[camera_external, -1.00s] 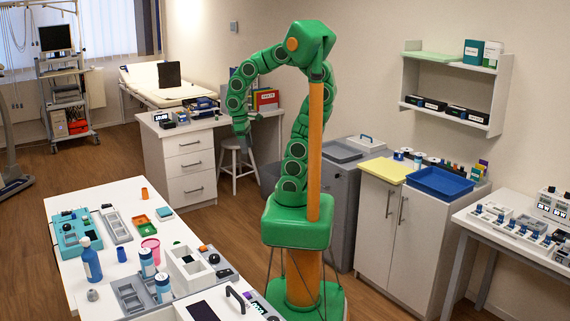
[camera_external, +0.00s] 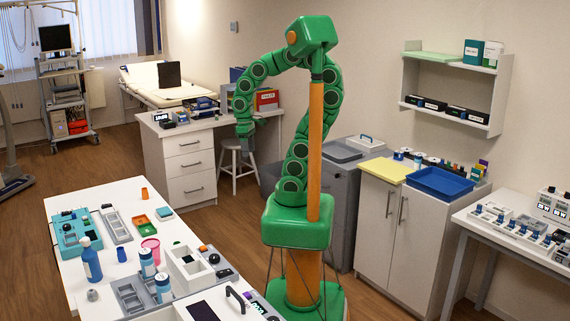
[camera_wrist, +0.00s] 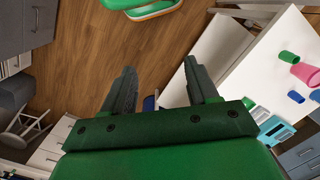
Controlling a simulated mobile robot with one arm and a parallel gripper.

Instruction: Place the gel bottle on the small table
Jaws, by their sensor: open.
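My gripper (camera_wrist: 160,88) is open in the wrist view, with its two dark fingers wide apart. A small blue thing (camera_wrist: 149,103) shows between them, partly hidden; I cannot tell what it is. In the external view my gripper (camera_external: 254,130) hangs near the white desk and is small. A blue bottle with a pale cap (camera_external: 91,264) stands on the white table (camera_external: 125,194) at the left. Two white-and-blue bottles stand on it too, one (camera_external: 147,264) behind the other (camera_external: 163,289). I cannot tell which is the gel bottle. No table is clearly the small one.
A white stool (camera_external: 236,150) stands by the white desk (camera_external: 178,143). A cabinet (camera_external: 398,222) with a blue tray (camera_external: 440,181) is on the right. A pink cup (camera_external: 151,246) and a teal device (camera_external: 72,232) crowd the left table. Floor between table and desk is clear.

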